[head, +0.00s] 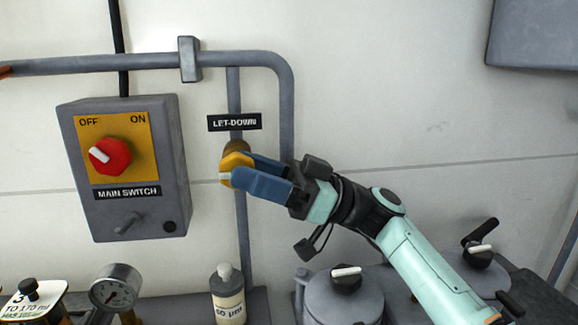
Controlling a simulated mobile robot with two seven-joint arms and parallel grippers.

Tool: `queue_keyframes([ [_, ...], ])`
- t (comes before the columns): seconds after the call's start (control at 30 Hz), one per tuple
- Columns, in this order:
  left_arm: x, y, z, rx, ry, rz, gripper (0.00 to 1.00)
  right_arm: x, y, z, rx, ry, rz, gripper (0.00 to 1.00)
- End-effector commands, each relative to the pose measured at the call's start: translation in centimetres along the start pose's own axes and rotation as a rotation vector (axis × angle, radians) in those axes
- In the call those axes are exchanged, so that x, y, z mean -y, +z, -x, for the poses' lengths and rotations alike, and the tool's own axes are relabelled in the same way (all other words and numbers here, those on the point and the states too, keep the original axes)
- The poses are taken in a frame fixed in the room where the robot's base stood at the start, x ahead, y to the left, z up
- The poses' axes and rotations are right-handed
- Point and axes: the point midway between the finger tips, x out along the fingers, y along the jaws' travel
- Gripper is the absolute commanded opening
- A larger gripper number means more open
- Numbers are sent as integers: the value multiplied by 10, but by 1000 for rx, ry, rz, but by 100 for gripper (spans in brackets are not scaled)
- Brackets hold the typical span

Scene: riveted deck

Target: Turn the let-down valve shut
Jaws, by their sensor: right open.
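The let-down valve has a yellow knob (231,166) on a thin vertical pipe, just below the black LET-DOWN label (235,122). A pale mark shows on the knob's lower left side. My right gripper (238,172) reaches in from the right with its blue fingers at the knob. The fingers are open, one on the near side and one behind it. The near finger hides part of the knob, and I cannot tell whether either finger touches it. My left gripper is not in view.
A grey main switch box (160,200) with a red knob (110,156) is on the wall to the left. Below stand a pressure gauge (108,292), a labelled bottle (228,298) and a grey lidded pot (325,306). A grey pipe (286,110) bends down beside the valve.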

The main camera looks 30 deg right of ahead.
Motion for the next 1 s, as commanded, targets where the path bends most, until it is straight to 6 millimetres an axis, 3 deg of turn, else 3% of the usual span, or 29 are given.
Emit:
queue_keyframes([
  [0.5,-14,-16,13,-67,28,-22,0,-1,-41,96,1,5,1,53],
  [0.7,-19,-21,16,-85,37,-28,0,0,-48,111,1,1,1,53],
  [1.0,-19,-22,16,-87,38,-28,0,0,-48,113,1,0,0,53],
])
